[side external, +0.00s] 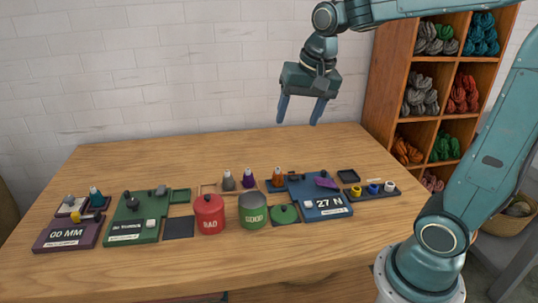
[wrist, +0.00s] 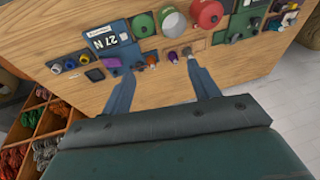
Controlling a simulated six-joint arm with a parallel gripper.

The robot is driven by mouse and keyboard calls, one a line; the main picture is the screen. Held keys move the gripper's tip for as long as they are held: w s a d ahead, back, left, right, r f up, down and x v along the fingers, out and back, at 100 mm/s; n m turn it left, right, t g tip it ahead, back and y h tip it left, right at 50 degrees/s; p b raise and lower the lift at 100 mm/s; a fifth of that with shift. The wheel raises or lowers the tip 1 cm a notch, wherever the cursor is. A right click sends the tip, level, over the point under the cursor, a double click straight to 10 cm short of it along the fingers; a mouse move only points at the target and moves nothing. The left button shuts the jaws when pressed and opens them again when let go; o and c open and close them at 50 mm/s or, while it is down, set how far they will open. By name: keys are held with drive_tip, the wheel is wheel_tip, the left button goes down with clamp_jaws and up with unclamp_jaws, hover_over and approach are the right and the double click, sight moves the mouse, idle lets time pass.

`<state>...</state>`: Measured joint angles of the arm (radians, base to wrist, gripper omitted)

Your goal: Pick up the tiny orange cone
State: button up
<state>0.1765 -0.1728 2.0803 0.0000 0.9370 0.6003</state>
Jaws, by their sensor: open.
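The tiny orange cone (side external: 278,177) stands upright with a pale tip at the back of the table, beside the blue "27 N" device (side external: 325,192). In the wrist view the orange cone (wrist: 151,60) shows between my fingers, closer to the left finger. My gripper (side external: 302,116) is open and empty, high above the back of the table and well clear of the cone. In the wrist view my gripper's fingertips (wrist: 163,66) are spread wide, with nothing held.
A purple cone (side external: 249,179) and a grey cone (side external: 228,181) stand left of the orange one. A red "BAD" pot (side external: 209,214) and a green "GOOD" pot (side external: 253,211) stand in front. A shelf of wool (side external: 410,130) rises at the right. The table's back strip is clear.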

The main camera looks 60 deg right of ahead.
drive_tip(key=w+d+f+m+g, duration=0.2)
drive_tip(key=w+d+f+m, duration=0.55)
drive_tip(key=w, duration=0.35)
drive_tip(key=m+g, duration=0.1)
drive_tip(key=m, duration=0.5)
hover_over(278, 168)
wheel_tip(278, 168, down, 11)
drive_tip(key=shift+w+d+y, duration=0.2)
drive_tip(key=shift+y, duration=0.1)
drive_tip(key=shift+f, duration=0.1)
drive_tip(key=shift+f, duration=4.25)
drive_tip(key=shift+s+a+f, duration=0.1)
drive_tip(key=shift+f, duration=1.2)
drive_tip(key=shift+s+a+f, duration=0.1)
drive_tip(key=shift+f, duration=1.15)
drive_tip(key=c, duration=1.1)
